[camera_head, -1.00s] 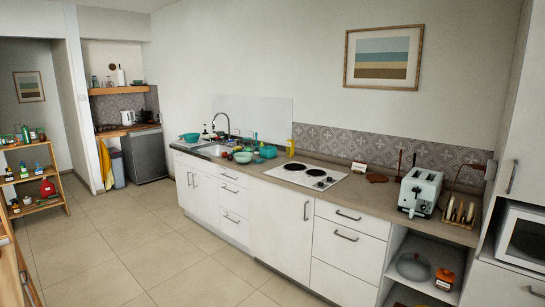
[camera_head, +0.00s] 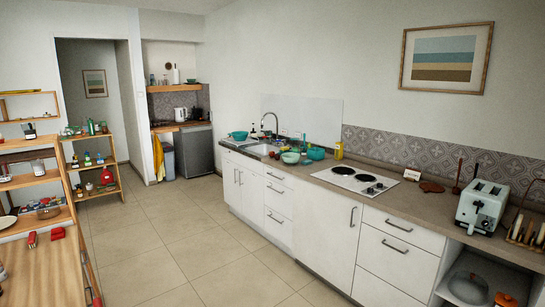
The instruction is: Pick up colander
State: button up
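I cannot tell for certain which item is the colander. A teal bowl-shaped vessel (camera_head: 239,136) stands on the counter left of the sink; it is too small to see holes. A pale green bowl (camera_head: 290,157) and a teal pot-like vessel (camera_head: 315,153) stand on the counter right of the sink (camera_head: 262,149). A metallic bowl (camera_head: 48,212) sits on the wooden shelf at the left. A grey rounded vessel (camera_head: 468,287) is in the open shelf under the counter at the lower right. My gripper is not in view.
White cabinets (camera_head: 326,231) run along the right under the counter, with a hob (camera_head: 355,180) and a toaster (camera_head: 481,206) on top. Wooden shelves (camera_head: 30,182) with many small items stand at the left. The tiled floor (camera_head: 190,240) between them is clear.

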aim_at(238, 136)
jog(key=z, duration=0.15)
jog(key=i+u, duration=0.15)
jog(key=i, duration=0.35)
jog(key=i+l+u, duration=0.2)
jog(key=i, duration=0.3)
jog(key=i+u, duration=0.15)
jog(key=i, duration=0.3)
jog(key=i+j+u, duration=0.3)
jog(key=i, duration=1)
jog(key=i+u, duration=0.3)
jog(key=i, duration=1)
jog(key=i+l+z, duration=0.3)
jog(key=i, duration=1.05)
jog(key=i+j+z, duration=0.3)
jog(key=i, duration=1)
jog(key=i+l+z, duration=0.1)
jog(key=i+z, duration=0.2)
jog(key=i, duration=0.5)
jog(key=i+j+z, duration=0.1)
jog(key=i+z, duration=0.15)
jog(key=i, duration=0.55)
